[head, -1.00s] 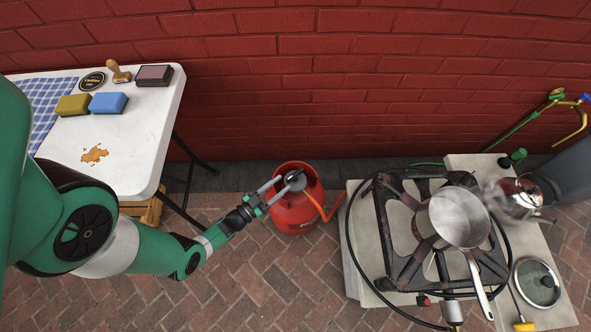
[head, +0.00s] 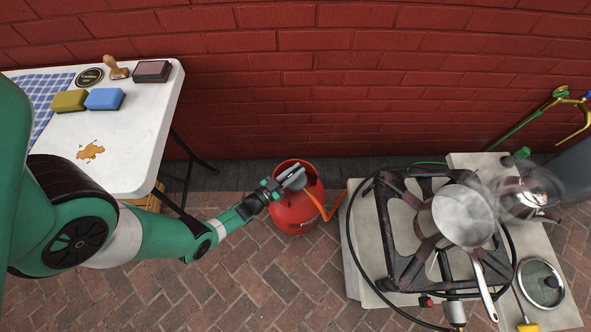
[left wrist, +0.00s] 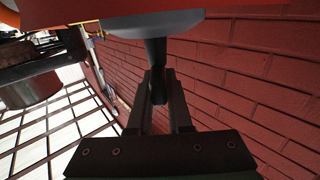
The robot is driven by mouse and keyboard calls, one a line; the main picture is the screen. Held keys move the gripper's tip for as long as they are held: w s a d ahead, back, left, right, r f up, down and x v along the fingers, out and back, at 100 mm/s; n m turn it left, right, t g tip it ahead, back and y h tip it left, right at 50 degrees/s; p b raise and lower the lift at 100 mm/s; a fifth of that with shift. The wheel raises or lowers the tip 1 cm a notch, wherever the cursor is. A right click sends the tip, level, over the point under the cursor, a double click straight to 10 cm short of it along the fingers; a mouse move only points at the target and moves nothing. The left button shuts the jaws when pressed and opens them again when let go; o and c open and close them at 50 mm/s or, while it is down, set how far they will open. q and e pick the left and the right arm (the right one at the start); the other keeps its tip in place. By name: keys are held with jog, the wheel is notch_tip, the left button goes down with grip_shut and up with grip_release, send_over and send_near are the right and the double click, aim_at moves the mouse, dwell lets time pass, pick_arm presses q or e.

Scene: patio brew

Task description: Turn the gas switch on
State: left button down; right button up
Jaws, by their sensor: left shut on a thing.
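The red gas bottle (head: 296,211) stands on the brick floor between the white table and the stove. A grey regulator sits on its top, with an orange hose (head: 325,209) leading right; my gripper partly covers it in the head view. My left gripper (head: 297,178) is at the top of the bottle, shut on the gas switch. In the left wrist view the switch is a dark lever (left wrist: 156,57) below a grey disc (left wrist: 150,25), its end between my left fingers (left wrist: 159,92). My right gripper is not in view.
A kettle (head: 520,197) and a glass lid (head: 541,283) are at the right. The white table (head: 135,135) is at the left. A red brick wall (head: 330,90) closes the back.

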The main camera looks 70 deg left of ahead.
pick_arm(q)
jog(key=shift+d+n+y, duration=0.1)
jog(key=shift+n+y, duration=0.2)
jog(key=shift+y, duration=0.1)
jog(key=shift+w+f+n+g+y+b, duration=0.1)
jog(key=shift+n+g+y+b, duration=0.55)
jog(key=shift+y, duration=0.35)
jog(key=n+g+y, duration=0.4)
jog(key=shift+w+b, duration=0.1)
jog(key=shift+b, duration=0.3)
jog(key=n+g+y+b, duration=0.1)
jog(key=n+g+y, duration=0.1)
jog(key=g, duration=0.1)
jog(key=shift+n+g+y+b, duration=0.8)
jog(key=shift+n+g, duration=0.35)
jog(key=shift+g, duration=0.4)
jog(key=shift+s, duration=0.2)
jog(key=c, duration=0.8)
grip_release()
jog(key=shift+c, duration=0.2)
